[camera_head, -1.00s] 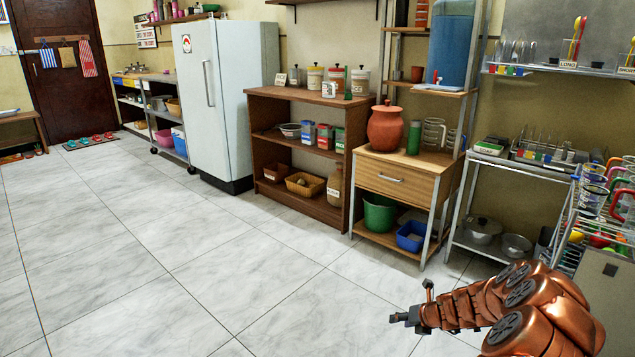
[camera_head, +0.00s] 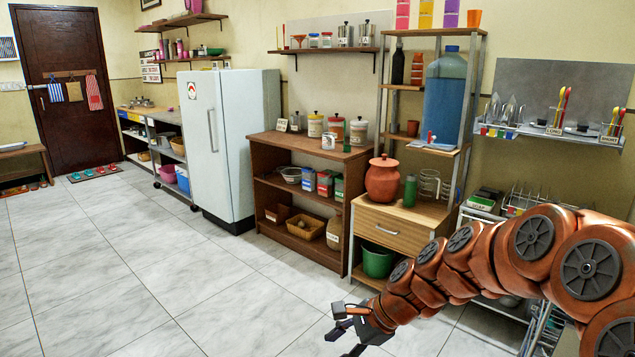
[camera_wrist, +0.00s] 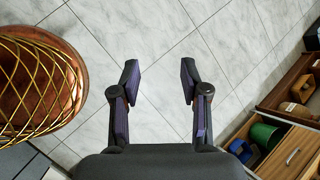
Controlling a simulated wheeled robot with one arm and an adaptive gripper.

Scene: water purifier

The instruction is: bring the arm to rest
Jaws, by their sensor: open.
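My gripper (camera_head: 350,335) is at the lower middle of the head view, at the end of my copper-coloured arm, in front of the wooden drawer cabinet. In the wrist view my gripper (camera_wrist: 160,82) has its two dark fingers spread apart with nothing between them. Only pale tiled floor shows behind the fingers. The gripper is open and empty and touches nothing that I can see.
The water dispenser (camera_head: 450,95) stands on a rack above the wooden drawer cabinet (camera_head: 395,228). A clay pot (camera_head: 382,178) and green bottle (camera_head: 410,190) stand on the cabinet. A white fridge (camera_head: 225,145) is further left. The tiled floor (camera_head: 130,270) at left is clear.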

